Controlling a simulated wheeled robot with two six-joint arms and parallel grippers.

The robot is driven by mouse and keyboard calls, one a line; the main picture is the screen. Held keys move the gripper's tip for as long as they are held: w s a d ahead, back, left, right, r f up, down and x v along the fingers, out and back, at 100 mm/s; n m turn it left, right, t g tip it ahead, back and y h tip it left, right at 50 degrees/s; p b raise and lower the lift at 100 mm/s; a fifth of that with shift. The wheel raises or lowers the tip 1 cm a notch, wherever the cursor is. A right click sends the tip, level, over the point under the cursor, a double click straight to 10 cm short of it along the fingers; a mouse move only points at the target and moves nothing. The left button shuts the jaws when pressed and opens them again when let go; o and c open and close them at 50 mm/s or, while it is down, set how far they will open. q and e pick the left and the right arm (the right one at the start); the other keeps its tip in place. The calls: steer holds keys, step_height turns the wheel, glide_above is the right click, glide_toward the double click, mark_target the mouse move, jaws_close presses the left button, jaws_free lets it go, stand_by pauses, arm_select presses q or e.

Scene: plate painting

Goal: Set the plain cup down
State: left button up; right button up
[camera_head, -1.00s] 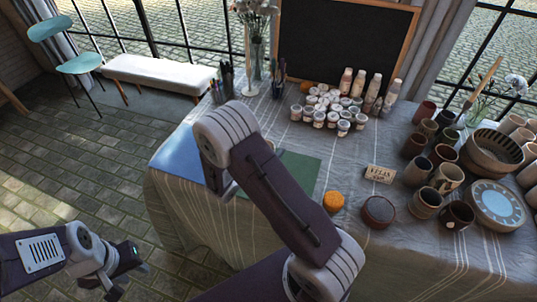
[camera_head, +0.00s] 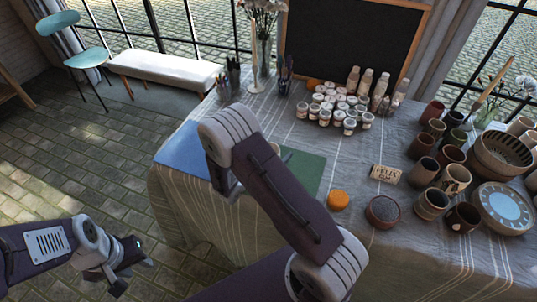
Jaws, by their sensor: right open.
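My right arm folds over the left part of the table, and its wrist and gripper (camera_head: 228,187) are low over the blue and green mats. The forearm hides most of this gripper, which is open. A small pale rim (camera_head: 285,152) shows just behind the forearm at the green mat (camera_head: 308,170); I cannot tell if it is the plain cup. Several brown and dark cups (camera_head: 424,171) stand at the right of the table. My left gripper (camera_head: 134,274) is open and empty over the brick floor, left of the table.
A blue mat (camera_head: 182,153) lies at the table's left edge. An orange sponge (camera_head: 339,199), a dark round dish (camera_head: 382,211) and a small lettered sign (camera_head: 386,174) lie mid-table. Paint jars (camera_head: 338,106) stand before the blackboard (camera_head: 350,38). Bowls and plates (camera_head: 501,207) fill the right.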

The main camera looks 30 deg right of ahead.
steer(key=v, duration=1.2)
steer(key=shift+p, duration=0.35)
